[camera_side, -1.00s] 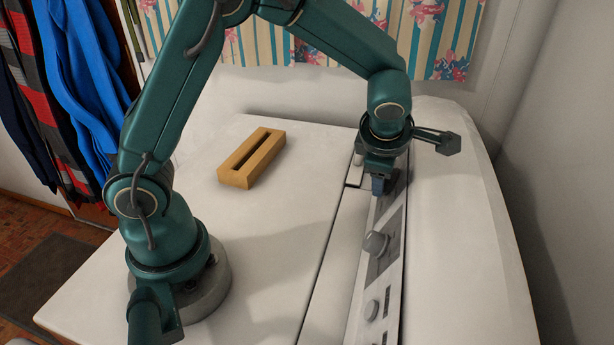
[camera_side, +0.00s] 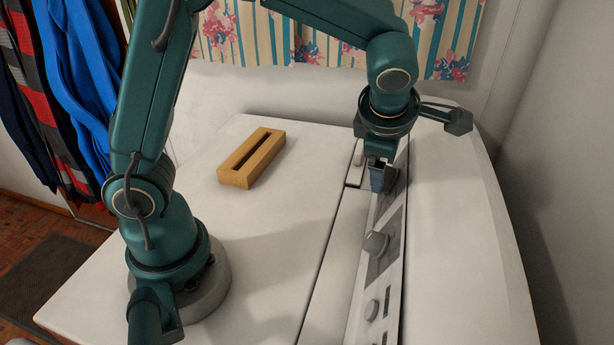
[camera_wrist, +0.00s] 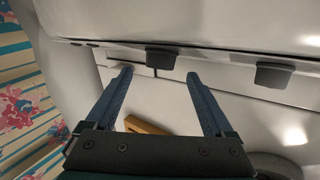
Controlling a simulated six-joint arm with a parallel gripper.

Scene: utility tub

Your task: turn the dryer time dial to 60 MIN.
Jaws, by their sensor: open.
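My gripper (camera_side: 381,180) is over the far end of the dryer's control panel (camera_side: 360,290). In the wrist view its two blue fingers (camera_wrist: 158,74) are spread apart with nothing held. A dark knob (camera_wrist: 160,58) shows just beyond the gap between the fingertips; contact cannot be judged. A second dark knob (camera_wrist: 274,74) is to its right. In the side view a grey knob (camera_side: 376,243) stands clear of the gripper, nearer the camera, and my gripper hides part of the panel beyond it. Markings and pointer settings are unreadable, so I cannot tell which knob is the time dial.
A slotted wooden block (camera_side: 252,158) lies on the white top left of the panel, and part of it shows in the wrist view (camera_wrist: 146,125). A smaller knob (camera_side: 371,308) is at the panel's near end. A striped floral curtain (camera_side: 320,35) hangs behind.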

